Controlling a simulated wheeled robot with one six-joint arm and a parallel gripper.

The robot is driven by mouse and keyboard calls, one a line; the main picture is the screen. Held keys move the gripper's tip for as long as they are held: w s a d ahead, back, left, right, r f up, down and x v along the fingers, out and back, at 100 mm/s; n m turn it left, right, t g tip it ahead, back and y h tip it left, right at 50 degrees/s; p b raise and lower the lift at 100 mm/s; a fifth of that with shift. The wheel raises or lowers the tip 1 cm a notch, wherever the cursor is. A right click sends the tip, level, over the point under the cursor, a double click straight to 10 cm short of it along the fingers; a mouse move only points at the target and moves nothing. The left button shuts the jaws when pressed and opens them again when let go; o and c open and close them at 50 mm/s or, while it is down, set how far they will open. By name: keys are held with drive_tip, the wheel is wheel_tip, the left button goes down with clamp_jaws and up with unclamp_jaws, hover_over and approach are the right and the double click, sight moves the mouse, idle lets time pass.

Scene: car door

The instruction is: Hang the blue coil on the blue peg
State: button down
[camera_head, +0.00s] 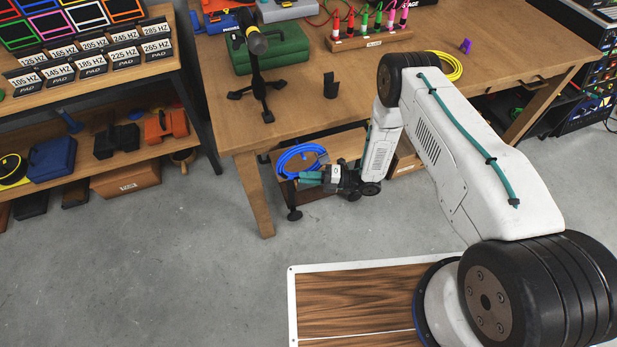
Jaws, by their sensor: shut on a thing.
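The blue coil (301,150) is a loop of bright blue cable. It shows just in front of the wooden workbench's front edge, below the tabletop level in the picture. My gripper (312,177), with teal fingers pointing left, is shut on the lower part of the blue coil. The fingers hide some of the coil. I cannot make out a blue peg in this view.
The workbench (330,125) carries a black microphone stand (258,75), a green case (275,55), a yellow coil (443,66) and a small purple object (466,46). A wooden shelf (130,160) stands at left. The grey floor (170,260) in front is clear.

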idle(0.3)
drive_tip(key=c, duration=1.1)
unclamp_jaws()
drive_tip(key=shift+c, duration=0.2)
drive_tip(key=s+d, duration=0.1)
drive_tip(key=d, duration=0.6)
drive_tip(key=shift+d, duration=0.4)
